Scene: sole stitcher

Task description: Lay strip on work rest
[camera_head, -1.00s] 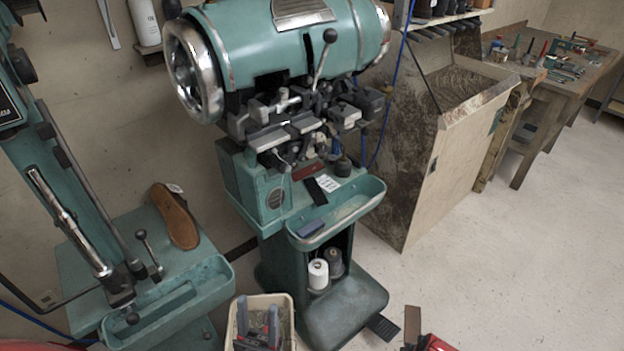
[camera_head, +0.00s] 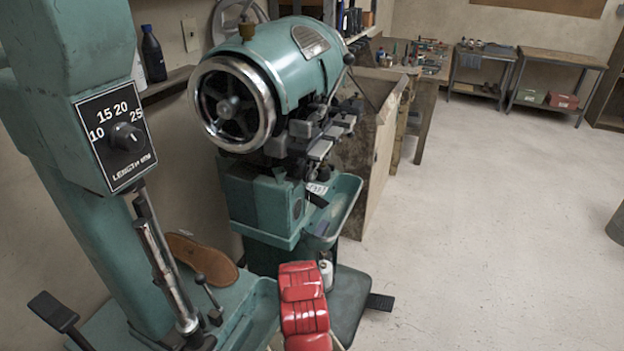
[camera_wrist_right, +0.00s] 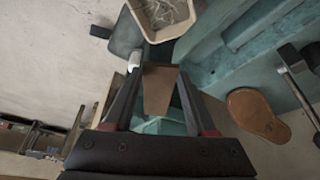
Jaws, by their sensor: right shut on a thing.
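My right gripper (camera_wrist_right: 158,72) is shut on a brown strip (camera_wrist_right: 158,92), which lies between its two dark fingers in the right wrist view. The gripper is hidden or out of frame in the head view, where a red part of my arm (camera_head: 303,305) rises from the bottom. The teal stitcher (camera_head: 270,90) stands at the centre, with metal work parts (camera_head: 318,140) on its right side. I cannot tell which of these is the work rest. My left gripper is not in view.
A nearer teal machine (camera_head: 75,130) with a length dial stands at the left. A brown sole (camera_head: 200,258) lies on its base and shows in the wrist view (camera_wrist_right: 258,115). A beige bin (camera_wrist_right: 150,32) is below the gripper.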

